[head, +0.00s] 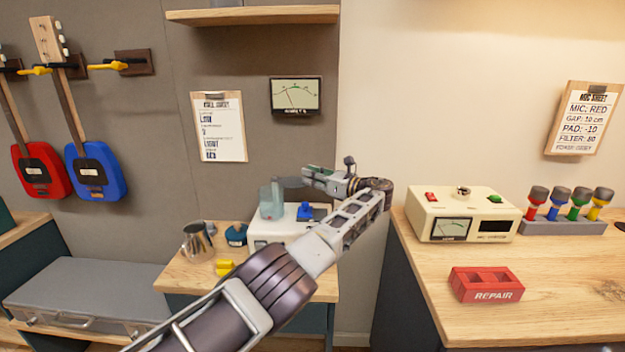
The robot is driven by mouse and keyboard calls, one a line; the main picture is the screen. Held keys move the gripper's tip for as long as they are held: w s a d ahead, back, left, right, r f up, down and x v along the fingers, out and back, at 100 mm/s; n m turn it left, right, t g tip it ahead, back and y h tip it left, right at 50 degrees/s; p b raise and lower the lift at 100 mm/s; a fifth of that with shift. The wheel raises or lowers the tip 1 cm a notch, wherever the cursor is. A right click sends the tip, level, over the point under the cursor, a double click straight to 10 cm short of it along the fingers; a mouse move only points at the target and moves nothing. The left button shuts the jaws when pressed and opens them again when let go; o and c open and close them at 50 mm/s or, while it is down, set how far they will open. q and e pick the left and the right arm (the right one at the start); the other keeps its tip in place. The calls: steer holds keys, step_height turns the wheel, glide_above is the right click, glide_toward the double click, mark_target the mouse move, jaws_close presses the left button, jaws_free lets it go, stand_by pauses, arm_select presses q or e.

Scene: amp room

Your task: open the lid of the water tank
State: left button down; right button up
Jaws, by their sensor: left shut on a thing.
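The water tank (267,205) is a small translucent bluish-green box standing at the back left of a cream-coloured machine (268,234) on the middle wooden counter. My left gripper (286,182) reaches over the machine from the right, its fingers pointing left at the top of the tank. It is shut on what looks like the tank's lid, a small greyish piece at the tank's upper right edge. The fingers mostly hide this piece, so its exact tilt cannot be told. My left forearm covers the front and right of the machine. My right gripper is not in view.
A metal jug (197,243), a dark blue round item (236,235) and a yellow piece (224,267) stand left of the machine. A cream meter box (462,214), a red REPAIR block (486,285) and a microphone rack (563,228) are on the right counter. A shelf (252,15) hangs above.

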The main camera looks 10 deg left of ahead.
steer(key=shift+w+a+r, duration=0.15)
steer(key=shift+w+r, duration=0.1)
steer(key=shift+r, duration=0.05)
arm_select(q)
steer(key=c, duration=1.3)
jaws_free()
steer(key=shift+r, duration=5)
